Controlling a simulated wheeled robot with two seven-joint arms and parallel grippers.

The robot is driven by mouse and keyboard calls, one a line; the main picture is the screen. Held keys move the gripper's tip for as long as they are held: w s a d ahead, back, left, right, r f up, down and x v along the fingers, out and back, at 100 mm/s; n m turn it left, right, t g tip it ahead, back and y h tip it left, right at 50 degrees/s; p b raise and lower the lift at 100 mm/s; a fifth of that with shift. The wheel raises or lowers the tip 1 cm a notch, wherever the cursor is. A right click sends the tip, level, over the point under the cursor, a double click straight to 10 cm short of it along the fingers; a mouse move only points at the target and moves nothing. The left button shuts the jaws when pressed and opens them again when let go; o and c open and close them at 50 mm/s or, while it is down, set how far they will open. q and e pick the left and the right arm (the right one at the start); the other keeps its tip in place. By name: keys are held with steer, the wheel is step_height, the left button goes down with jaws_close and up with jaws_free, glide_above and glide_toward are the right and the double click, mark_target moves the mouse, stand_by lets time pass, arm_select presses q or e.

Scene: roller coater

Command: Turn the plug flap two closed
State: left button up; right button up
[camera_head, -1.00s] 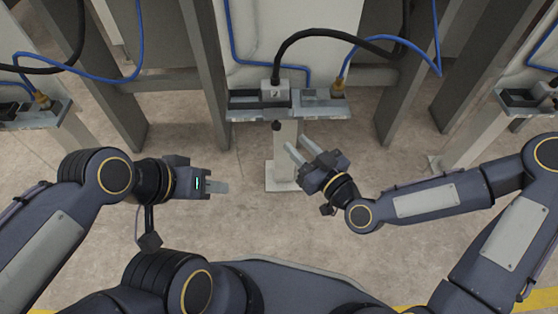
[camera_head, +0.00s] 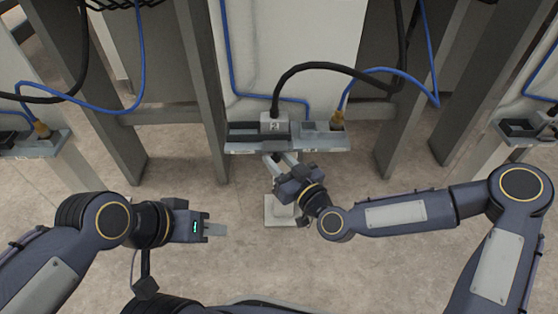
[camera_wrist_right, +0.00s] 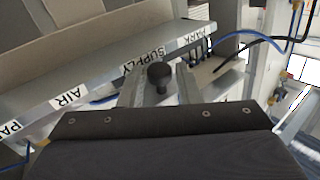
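The middle plug station (camera_head: 345,146) is a grey ledge on the pale panel, with a grey plug (camera_head: 274,122) on a black cable and a brass plug (camera_head: 337,120) on a blue cable. I cannot single out flap two for sure. In the right wrist view a black round knob (camera_wrist_right: 160,76) sticks out below the ledge's labelled edge. My right gripper (camera_head: 278,160) is open just under the ledge. Its fingers (camera_wrist_right: 159,84) stand on either side of the knob; contact is unclear. My left gripper (camera_head: 217,230) is away at lower left and looks empty; its finger gap is unclear.
Similar stations stand at the left (camera_head: 35,147) and right (camera_head: 525,130). A pale post foot (camera_head: 281,212) is on the floor under the middle station. Grey uprights (camera_head: 203,90) flank the panel.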

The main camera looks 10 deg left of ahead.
mark_target(270, 142)
jaws_close()
steer(key=shift+r+p, duration=0.2)
steer(key=shift+p, duration=0.25)
steer(key=r+g+h+p, duration=0.1)
steer(key=p, duration=0.2)
steer(key=r+m+g+h+p, duration=0.1)
steer(key=p, duration=0.3)
steer(key=r+m+g+p, duration=0.1)
steer(key=p, duration=0.2)
steer(key=shift+w+a+h, duration=0.1)
steer(key=shift+w+h, duration=0.15)
steer(key=shift+h, duration=0.15)
steer(key=m+g+h+p, duration=0.1)
steer(key=g+p, duration=0.1)
steer(key=p, duration=0.2)
steer(key=w+r+m+g+h+p, duration=0.1)
steer(key=p, duration=0.3)
steer(key=w+r+g+p, duration=0.1)
steer(key=g+p, duration=0.1)
steer(key=p, duration=0.1)
steer(key=shift+a+m+g+h+p, duration=0.25)
steer(key=shift+m+g+h+p, duration=0.05)
steer(key=shift+m+h+p, duration=0.1)
steer(key=shift+w+a+f+m+g+h+p, duration=0.15)
steer(key=shift+w+m+g+h+p, duration=0.3)
steer(key=shift+g+p, duration=0.9)
jaws_free()
